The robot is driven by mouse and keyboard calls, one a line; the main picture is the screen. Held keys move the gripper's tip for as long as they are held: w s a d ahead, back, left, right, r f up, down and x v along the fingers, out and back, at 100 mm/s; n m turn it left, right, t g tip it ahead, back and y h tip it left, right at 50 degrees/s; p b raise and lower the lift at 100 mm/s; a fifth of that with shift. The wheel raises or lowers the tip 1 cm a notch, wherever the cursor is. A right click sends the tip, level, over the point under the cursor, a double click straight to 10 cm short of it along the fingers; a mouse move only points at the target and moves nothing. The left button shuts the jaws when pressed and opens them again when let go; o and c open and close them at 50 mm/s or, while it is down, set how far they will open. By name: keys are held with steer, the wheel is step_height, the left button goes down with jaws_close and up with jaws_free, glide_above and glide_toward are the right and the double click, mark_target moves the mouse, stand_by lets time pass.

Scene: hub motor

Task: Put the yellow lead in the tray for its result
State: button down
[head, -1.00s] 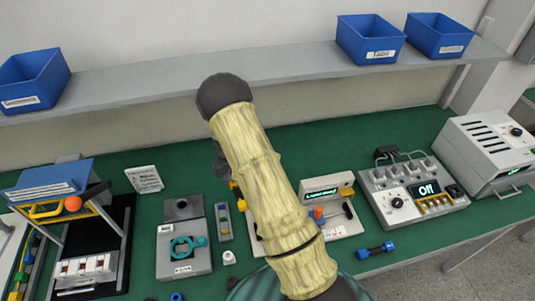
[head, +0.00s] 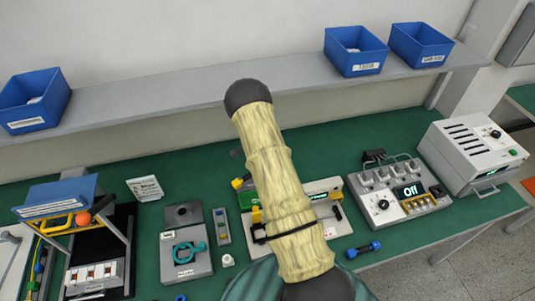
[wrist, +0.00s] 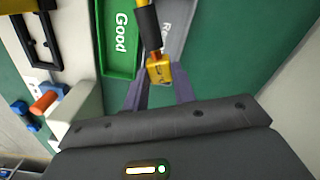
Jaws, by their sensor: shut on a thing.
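In the wrist view a yellow lead end (wrist: 158,70) with a black sleeve sits between the fingers of my gripper (wrist: 159,90), which is shut on it. Beyond it lie a green tray (wrist: 120,65) marked "Good" and, beside it to the right, a grey tray (wrist: 172,48) whose label is partly covered by the lead and reads "Re...". The lead end appears over the area where the two trays meet; its height above them is unclear. In the head view my arm hides the gripper.
Orange and blue parts (wrist: 45,101) lie left in the wrist view. In the head view a control box reading "Off" (head: 408,190), a grey power unit (head: 475,150) and a teal-clamped fixture (head: 187,252) stand on the green bench. Blue bins (head: 355,50) sit on the shelf above.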

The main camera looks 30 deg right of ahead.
steer(key=d+m, duration=0.1)
steer(key=d+m+p, duration=0.1)
steer(key=d+m, duration=0.2)
steer(key=m, duration=0.1)
steer(key=shift+s+d+r, duration=0.1)
steer(key=shift+d+r, duration=0.05)
steer(key=shift+r, duration=0.25)
steer(key=shift+f+b, duration=1.2)
steer(key=shift+f, duration=1.7)
steer(key=shift+f+b, duration=0.25)
steer(key=shift+b, duration=0.2)
steer(key=shift+s, duration=0.15)
steer(key=shift+f+b, duration=0.8)
steer(key=shift+f+b, duration=0.55)
steer(key=shift+f, duration=0.1)
